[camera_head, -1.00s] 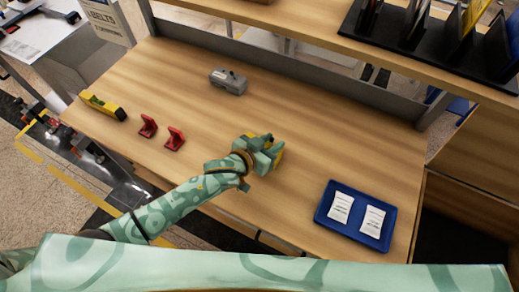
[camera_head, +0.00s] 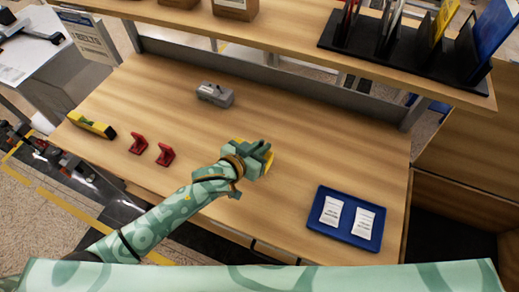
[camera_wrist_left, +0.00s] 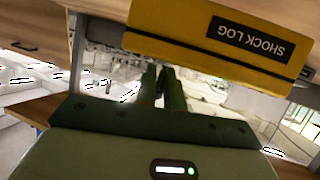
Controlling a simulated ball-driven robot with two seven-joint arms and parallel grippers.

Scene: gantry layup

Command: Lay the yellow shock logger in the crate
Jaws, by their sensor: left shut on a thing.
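The yellow shock logger (camera_wrist_left: 205,62) fills the top of the left wrist view, its black label with the words SHOCK LOG upside down. My left gripper (camera_head: 260,158) is shut on it over the middle of the wooden table. In the head view the gripper hides most of the logger, and only bits of yellow show around the fingers. I cannot tell whether the logger touches the table. At the right, beside the table, is a wooden structure (camera_head: 462,150) with a dark inside; I cannot tell whether it is the crate. My right gripper is out of view.
A blue tray (camera_head: 318,222) with two white packets lies at the table's right. A grey device (camera_head: 215,95), two red brackets (camera_head: 138,144) and a yellow-and-black level (camera_head: 90,125) are on the left half. A shelf with a black rack (camera_head: 350,45) runs along the back. Bare tabletop surrounds the gripper.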

